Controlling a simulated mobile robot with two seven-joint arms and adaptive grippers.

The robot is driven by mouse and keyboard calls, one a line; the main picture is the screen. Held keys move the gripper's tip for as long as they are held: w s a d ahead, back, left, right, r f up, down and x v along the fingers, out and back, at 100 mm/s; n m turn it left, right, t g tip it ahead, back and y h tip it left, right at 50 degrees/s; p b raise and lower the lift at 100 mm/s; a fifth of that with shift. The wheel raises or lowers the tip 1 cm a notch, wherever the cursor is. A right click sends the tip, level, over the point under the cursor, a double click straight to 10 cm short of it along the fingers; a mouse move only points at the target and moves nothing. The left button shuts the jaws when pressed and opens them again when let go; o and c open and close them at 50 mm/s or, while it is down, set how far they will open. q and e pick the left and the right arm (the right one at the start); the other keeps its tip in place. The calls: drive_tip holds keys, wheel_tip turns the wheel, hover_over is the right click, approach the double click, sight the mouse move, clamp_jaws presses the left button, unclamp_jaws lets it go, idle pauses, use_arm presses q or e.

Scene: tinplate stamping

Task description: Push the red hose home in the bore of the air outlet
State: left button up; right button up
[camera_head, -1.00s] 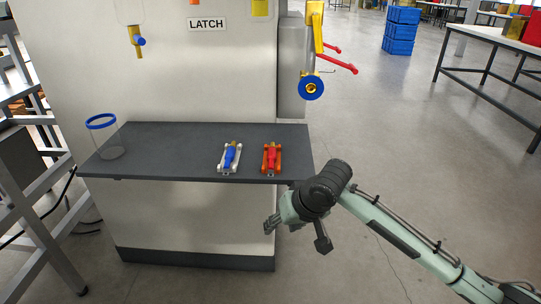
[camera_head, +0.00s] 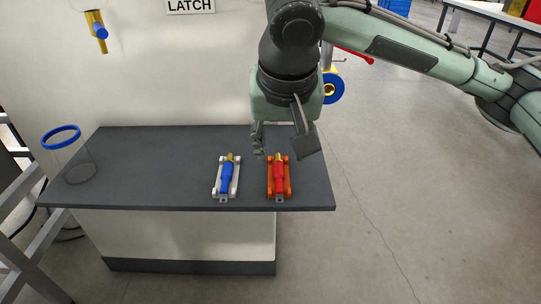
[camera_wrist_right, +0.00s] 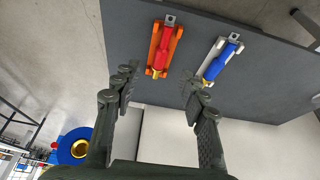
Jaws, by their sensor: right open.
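The red hose (camera_head: 279,172) lies in an orange cradle (camera_head: 288,188) on the dark shelf, its brass end towards the machine. It also shows in the right wrist view (camera_wrist_right: 164,44). My right gripper (camera_head: 281,143) is open and empty, pointing down above the shelf near the hose's brass end, apart from it. In the right wrist view its fingers (camera_wrist_right: 160,84) stand apart below the hose. A blue disc with a brass bore (camera_head: 331,89), seemingly the air outlet, is partly hidden behind my right arm. It also shows in the right wrist view (camera_wrist_right: 75,146). My left gripper is out of view.
A blue hose (camera_head: 227,177) lies in a white cradle (camera_head: 217,190) to the left. A clear holder with a blue rim (camera_head: 61,137) stands at the shelf's left end. A yellow-and-blue fitting (camera_head: 98,32) hangs on the machine. The shelf's middle-left is clear.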

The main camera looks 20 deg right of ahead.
sight(279, 170)
drive_tip(key=shift+w+d+f, duration=0.1)
drive_tip(key=shift+w+f, duration=0.15)
drive_tip(key=shift+f, duration=0.05)
drive_tip(key=shift+x, duration=1.2)
drive_tip(key=x, duration=0.3)
drive_tip(key=shift+w+f+b, duration=0.1)
drive_tip(key=shift+f+b, duration=0.25)
drive_tip(key=shift+w+f, duration=0.2)
drive_tip(key=shift+f, duration=0.1)
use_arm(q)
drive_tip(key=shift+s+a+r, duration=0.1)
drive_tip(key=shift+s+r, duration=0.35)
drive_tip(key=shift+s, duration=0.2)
use_arm(e)
clamp_jaws()
